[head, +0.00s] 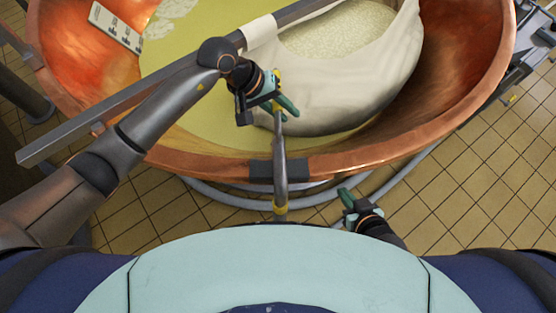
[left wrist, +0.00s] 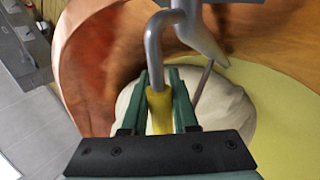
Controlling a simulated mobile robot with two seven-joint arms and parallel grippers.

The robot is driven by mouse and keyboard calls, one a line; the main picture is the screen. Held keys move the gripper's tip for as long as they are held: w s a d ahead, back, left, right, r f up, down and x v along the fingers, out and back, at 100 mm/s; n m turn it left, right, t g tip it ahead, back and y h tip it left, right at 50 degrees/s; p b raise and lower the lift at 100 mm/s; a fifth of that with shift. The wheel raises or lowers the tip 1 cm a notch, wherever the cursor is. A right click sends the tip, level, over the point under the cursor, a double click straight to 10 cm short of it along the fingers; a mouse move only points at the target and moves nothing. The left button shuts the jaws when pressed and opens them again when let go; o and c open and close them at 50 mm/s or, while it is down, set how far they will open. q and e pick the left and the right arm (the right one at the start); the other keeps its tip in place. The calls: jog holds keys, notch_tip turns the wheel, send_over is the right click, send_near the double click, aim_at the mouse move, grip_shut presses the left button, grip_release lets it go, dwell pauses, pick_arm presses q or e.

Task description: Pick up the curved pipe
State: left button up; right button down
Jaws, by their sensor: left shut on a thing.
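The curved pipe (head: 280,150) is grey with yellow ends. In the head view it runs from my left gripper (head: 281,97) down across the vat's near rim to a lower yellow end. In the left wrist view the yellow part of the pipe (left wrist: 160,108) sits between the green fingers of my left gripper (left wrist: 160,100), which is shut on it. Beyond the fingers the grey pipe bends over. My right gripper (head: 347,205) is low, outside the vat and right of the pipe; its finger gap is unclear.
A large copper vat (head: 460,120) holds yellowish liquid (head: 200,125). A white cloth (head: 385,70) with pale curd hangs in it from a long metal bar (head: 110,110). A dark block (head: 262,170) is on the near rim. Tiled floor (head: 490,190) is open at right.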

pick_arm(q)
grip_shut()
notch_tip(320, 180, up, 10)
jog(key=b, duration=0.1)
jog(key=shift+r, duration=0.15)
dwell(0.6)
jog(key=shift+w, duration=0.1)
